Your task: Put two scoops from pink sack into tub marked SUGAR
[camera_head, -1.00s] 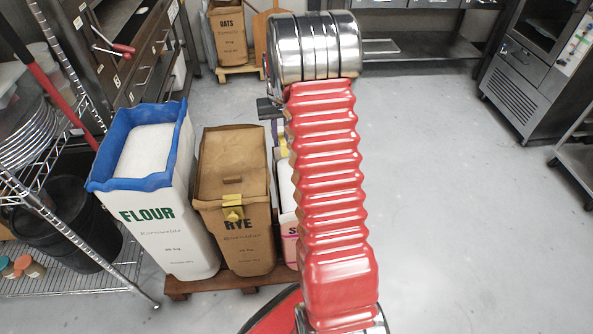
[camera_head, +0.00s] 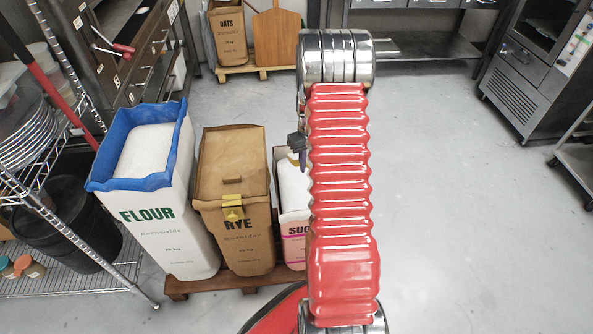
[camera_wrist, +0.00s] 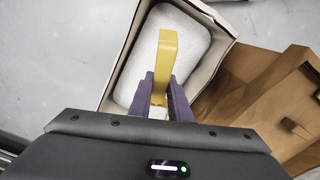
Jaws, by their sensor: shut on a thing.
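The pink sack (camera_head: 297,229) stands right of the rye sack, with part of a label starting "SUG" and white filling. My arm hides its right side. In the wrist view its pale rim (camera_wrist: 222,48) surrounds the white filling (camera_wrist: 143,52). My gripper (camera_wrist: 160,94), with purple fingers, is shut on a yellow piece that looks like the scoop (camera_wrist: 166,57), over the open sack. Whether the scoop touches the filling or carries any, I cannot tell. In the head view my gripper (camera_head: 299,151) shows only partly beside my arm. I see no tub marked SUGAR.
The rye sack (camera_head: 231,187), folded shut with a yellow clip (camera_head: 232,207), stands close on the left. The open flour sack (camera_head: 160,225) with a blue rim is further left, beside a wire rack (camera_head: 85,284). The floor (camera_head: 450,200) on the right is clear.

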